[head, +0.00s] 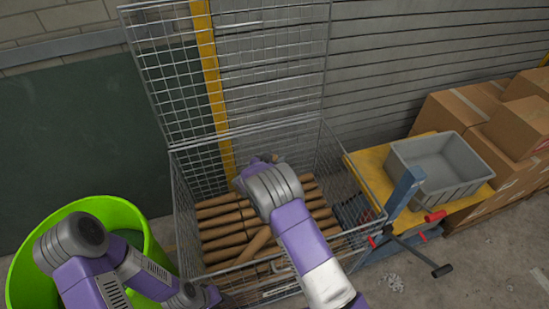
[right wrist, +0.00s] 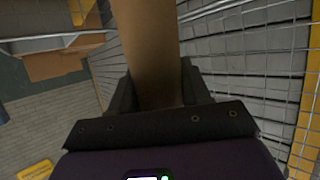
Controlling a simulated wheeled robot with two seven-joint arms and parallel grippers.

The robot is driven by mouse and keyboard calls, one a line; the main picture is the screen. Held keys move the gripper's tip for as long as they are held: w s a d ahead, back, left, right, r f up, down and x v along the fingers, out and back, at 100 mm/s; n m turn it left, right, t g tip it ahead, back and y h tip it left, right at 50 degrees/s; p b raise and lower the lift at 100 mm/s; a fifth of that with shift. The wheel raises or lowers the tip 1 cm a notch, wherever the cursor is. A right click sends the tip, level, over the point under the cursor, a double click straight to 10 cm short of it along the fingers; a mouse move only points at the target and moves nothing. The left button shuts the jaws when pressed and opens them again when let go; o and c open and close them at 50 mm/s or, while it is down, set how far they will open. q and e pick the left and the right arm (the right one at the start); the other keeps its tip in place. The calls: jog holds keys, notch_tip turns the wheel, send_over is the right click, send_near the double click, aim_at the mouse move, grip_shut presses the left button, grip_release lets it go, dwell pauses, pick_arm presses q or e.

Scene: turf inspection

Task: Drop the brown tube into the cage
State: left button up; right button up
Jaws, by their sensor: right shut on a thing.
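My right gripper (right wrist: 157,82) is shut on a brown tube (right wrist: 150,45), which stretches away from the jaws in the right wrist view. In the head view my right arm reaches over the wire mesh cage (head: 180,215), and its own links mostly hide the gripper and the held tube. The cage's lid stands raised at the back. Many brown tubes (head: 225,225) lie stacked inside the cage, one of them slanted across the others near the front. My left arm is low at the left, beside the green bin; its jaws cannot be made out.
A bright green round bin (head: 140,212) stands at the left. Right of the cage, a grey tray (head: 440,172) sits on a yellow-topped lift cart (head: 362,165) with a blue post. Cardboard boxes (head: 460,115) are stacked at the far right. A slatted wall is behind.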

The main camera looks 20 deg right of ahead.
jog(key=o, duration=1.4)
jog(key=shift+a, duration=0.1)
jog(key=v, duration=0.7)
jog(key=shift+s+a+r+p, duration=0.1)
jog(key=shift+s+a+p, duration=0.1)
jog(key=shift+p, duration=0.15)
jog(key=shift+d, duration=0.1)
